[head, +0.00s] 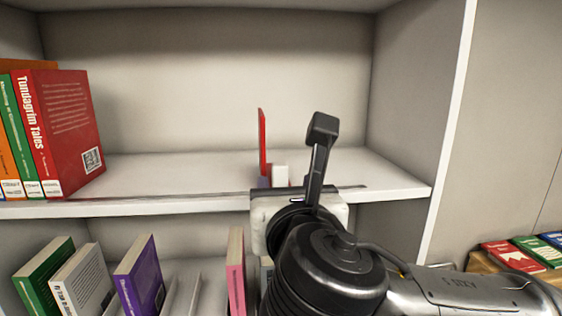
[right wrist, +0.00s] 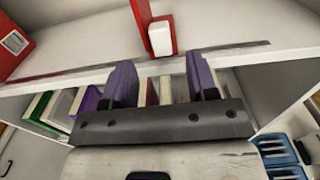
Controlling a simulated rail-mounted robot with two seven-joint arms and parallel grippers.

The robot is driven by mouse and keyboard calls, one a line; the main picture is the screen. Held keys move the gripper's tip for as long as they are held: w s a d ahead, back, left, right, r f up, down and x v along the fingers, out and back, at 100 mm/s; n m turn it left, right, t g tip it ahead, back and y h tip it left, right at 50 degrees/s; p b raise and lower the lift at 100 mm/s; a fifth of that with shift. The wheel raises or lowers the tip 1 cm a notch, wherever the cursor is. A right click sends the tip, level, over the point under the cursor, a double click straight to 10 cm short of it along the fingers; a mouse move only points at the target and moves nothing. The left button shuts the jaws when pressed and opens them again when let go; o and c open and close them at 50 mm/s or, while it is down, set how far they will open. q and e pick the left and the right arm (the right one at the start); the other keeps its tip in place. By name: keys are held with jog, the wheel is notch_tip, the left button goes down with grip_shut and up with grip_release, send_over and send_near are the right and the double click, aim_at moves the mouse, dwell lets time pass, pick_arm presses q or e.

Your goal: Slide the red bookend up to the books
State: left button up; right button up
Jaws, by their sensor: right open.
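The red bookend (head: 262,143) stands upright on the upper shelf, right of the books, with a white block (head: 280,174) at its right side. It also shows in the right wrist view (right wrist: 141,18), with the white block (right wrist: 161,38) beside it. Several books (head: 65,125), the rightmost a red one, stand at the shelf's left end, with a wide gap between them and the bookend. My right gripper (right wrist: 162,80) is open and empty at the shelf's front edge, just in front of the bookend. In the head view my right wrist hides the bookend's lower part. My left gripper is not in view.
The upper shelf (head: 165,175) is bare between the books and the bookend. Its right side wall (head: 410,95) stands right of my arm. The lower shelf holds several books (head: 140,275). More books (head: 515,255) lie in a box at the far right.

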aim_at(281, 172)
jog(key=w, duration=0.1)
jog(key=w+p, duration=0.1)
jog(key=w, duration=0.1)
jog(key=w+p, duration=0.1)
jog(key=w, duration=0.1)
jog(key=shift+a+r, duration=0.1)
jog(key=shift+a, duration=0.2)
jog(key=shift+w+a, duration=0.1)
jog(key=shift+w, duration=0.65)
jog(key=c, duration=0.6)
grip_shut()
